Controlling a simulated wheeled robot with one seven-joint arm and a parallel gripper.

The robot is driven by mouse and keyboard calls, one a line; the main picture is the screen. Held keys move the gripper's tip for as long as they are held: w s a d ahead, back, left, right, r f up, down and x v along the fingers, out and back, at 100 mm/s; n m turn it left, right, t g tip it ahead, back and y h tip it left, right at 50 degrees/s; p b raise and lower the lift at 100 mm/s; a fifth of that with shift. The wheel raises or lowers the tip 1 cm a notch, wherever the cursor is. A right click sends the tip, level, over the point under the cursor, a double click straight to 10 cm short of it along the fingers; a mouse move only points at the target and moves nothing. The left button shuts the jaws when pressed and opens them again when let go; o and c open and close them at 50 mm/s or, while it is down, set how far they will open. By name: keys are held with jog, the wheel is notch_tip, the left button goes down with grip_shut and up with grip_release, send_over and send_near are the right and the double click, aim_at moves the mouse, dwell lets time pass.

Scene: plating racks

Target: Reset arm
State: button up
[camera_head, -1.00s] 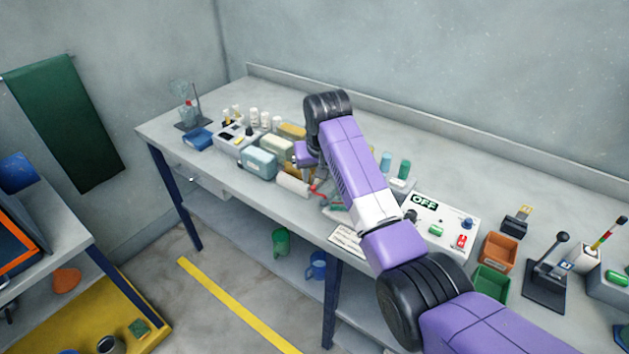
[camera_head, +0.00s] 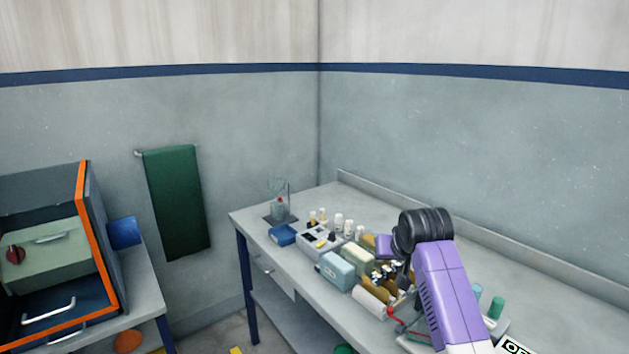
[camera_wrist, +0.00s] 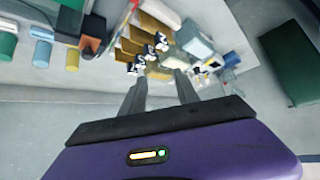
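My purple arm with black joints (camera_head: 445,290) reaches over the grey workbench (camera_head: 330,200) in the head view. In the wrist view, my gripper (camera_wrist: 160,88) shows two grey fingers spread apart with nothing held between them. The fingers point toward the bench items, near brown bottles or pouches with dark and white tops (camera_wrist: 140,52). In the head view, the fingers are small and partly hidden by the wrist, so contact with anything below cannot be told there.
On the bench stand a pale blue box (camera_head: 336,270), a white roll (camera_head: 370,302), a blue tray (camera_head: 282,235), a glass apparatus (camera_head: 279,205) and green cylinders (camera_head: 495,308). An orange-edged cabinet (camera_head: 95,240) stands left. A green cloth (camera_head: 178,200) hangs on the wall. The bench's back strip looks clear.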

jog(key=s+a+f+t, duration=0.1)
jog(key=s+f+t, duration=0.3)
jog(key=s, duration=0.7)
jog(key=s+a+f+t, duration=0.1)
jog(key=s+f+t, duration=0.35)
jog(key=s, duration=0.55)
jog(key=s+d+g, duration=0.2)
jog(key=s, duration=3.9)
jog(key=shift+s+r+n+b, duration=0.25)
jog(key=shift+r+n+b, duration=0.1)
jog(key=shift+b, duration=0.1)
